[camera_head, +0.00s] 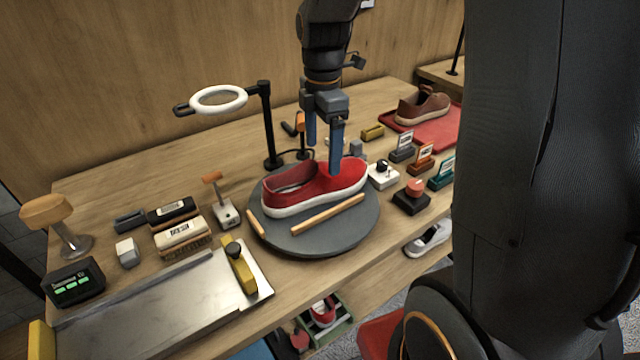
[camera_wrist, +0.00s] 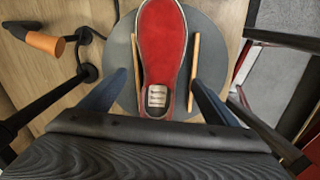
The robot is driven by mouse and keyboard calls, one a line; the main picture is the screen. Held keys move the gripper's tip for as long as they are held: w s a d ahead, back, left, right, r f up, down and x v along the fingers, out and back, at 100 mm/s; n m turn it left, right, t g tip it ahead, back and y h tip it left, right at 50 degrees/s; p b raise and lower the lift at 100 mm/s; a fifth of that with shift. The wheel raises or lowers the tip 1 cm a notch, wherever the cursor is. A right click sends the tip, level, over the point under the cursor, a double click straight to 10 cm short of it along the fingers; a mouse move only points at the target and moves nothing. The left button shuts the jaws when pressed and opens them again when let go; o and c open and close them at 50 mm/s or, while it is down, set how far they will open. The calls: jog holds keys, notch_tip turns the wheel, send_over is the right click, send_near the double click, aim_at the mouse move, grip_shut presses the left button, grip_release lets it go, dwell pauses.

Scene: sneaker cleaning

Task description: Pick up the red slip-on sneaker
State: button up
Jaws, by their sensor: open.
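The red slip-on sneaker (camera_head: 318,184) with a white sole sits upright on a round grey turntable (camera_head: 330,236) on the workbench. In the wrist view the sneaker (camera_wrist: 163,45) points up the picture, with a pale label inside its opening. My gripper (camera_head: 324,160) points down over the sneaker, toward its right end in the head view. In the wrist view the blue fingers of my gripper (camera_wrist: 160,92) are spread on both sides of the shoe, with nothing between them gripped. Whether the fingertips touch the shoe cannot be told.
Wooden sticks (camera_head: 314,214) lie on the turntable on both sides of the shoe. A ring lamp (camera_head: 219,99) stands behind left. Brushes (camera_head: 182,234) and a metal tray (camera_head: 150,310) are at left. A red button (camera_head: 413,192) and a brown shoe (camera_head: 422,106) on a red mat are at right.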

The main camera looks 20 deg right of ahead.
aim_at(321, 175)
jog(key=shift+w+n, duration=0.2)
jog(key=shift+n, duration=0.1)
jog(key=shift+f, duration=0.2)
jog(key=shift+s+a+f+p, duration=0.15)
jog(key=shift+f+p, duration=0.45)
jog(key=shift+f, duration=1.25)
jog(key=shift+s+f+p, duration=0.2)
jog(key=shift+f+p, duration=0.35)
jog(key=shift+f, duration=1.25)
jog(key=c, duration=1.4)
